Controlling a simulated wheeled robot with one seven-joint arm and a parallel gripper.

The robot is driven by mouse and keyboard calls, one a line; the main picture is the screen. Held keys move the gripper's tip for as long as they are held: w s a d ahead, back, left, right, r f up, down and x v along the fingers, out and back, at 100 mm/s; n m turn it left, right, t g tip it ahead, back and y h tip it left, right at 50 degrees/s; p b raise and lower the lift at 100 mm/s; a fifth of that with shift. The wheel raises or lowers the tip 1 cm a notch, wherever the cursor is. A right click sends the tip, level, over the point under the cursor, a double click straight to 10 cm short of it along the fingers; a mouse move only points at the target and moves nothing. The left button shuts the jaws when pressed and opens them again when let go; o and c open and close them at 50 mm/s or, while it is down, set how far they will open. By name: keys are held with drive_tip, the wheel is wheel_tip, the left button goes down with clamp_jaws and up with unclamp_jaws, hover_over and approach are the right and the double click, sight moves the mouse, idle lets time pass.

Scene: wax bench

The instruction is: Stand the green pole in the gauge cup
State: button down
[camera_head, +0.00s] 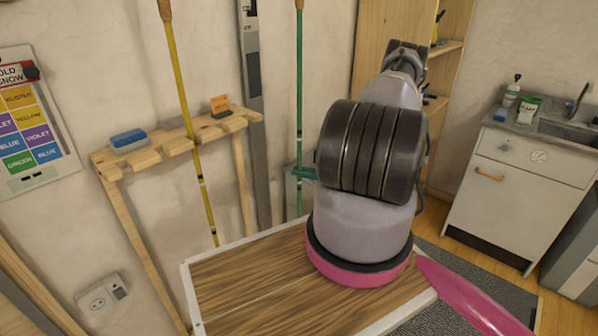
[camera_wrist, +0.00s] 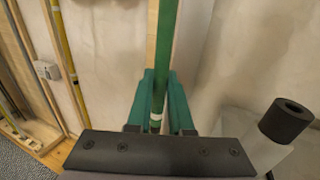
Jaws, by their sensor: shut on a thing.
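The green pole (camera_head: 299,85) stands nearly upright close to the wall in the head view, its lower end hidden behind the wooden table. My gripper (camera_head: 304,173), with green fingers, is shut on the pole; its hold is partly hidden by my arm. In the wrist view the pole (camera_wrist: 165,50) runs between the two fingers of my gripper (camera_wrist: 160,85), with a white band low on it. I cannot make out the gauge cup for certain. A black hollow-topped cylinder (camera_wrist: 286,120) shows at the right of the wrist view; I cannot tell what it is.
The wood-topped table (camera_head: 240,285) is below my arm. A sink cabinet (camera_head: 520,180) stands at right.

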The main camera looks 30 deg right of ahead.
drive_tip(key=w+a, duration=0.3)
drive_tip(key=w, duration=0.7)
drive_tip(key=shift+w+a, duration=0.2)
drive_tip(key=shift+a, duration=0.15)
idle(0.3)
drive_tip(key=shift+f, duration=0.1)
idle(1.0)
wheel_tip(320, 180, down, 6)
drive_tip(key=c, duration=0.7)
unclamp_jaws()
drive_tip(key=shift+f, duration=0.1)
drive_tip(key=shift+c, duration=0.2)
idle(0.7)
drive_tip(key=v, duration=1.1)
idle(0.3)
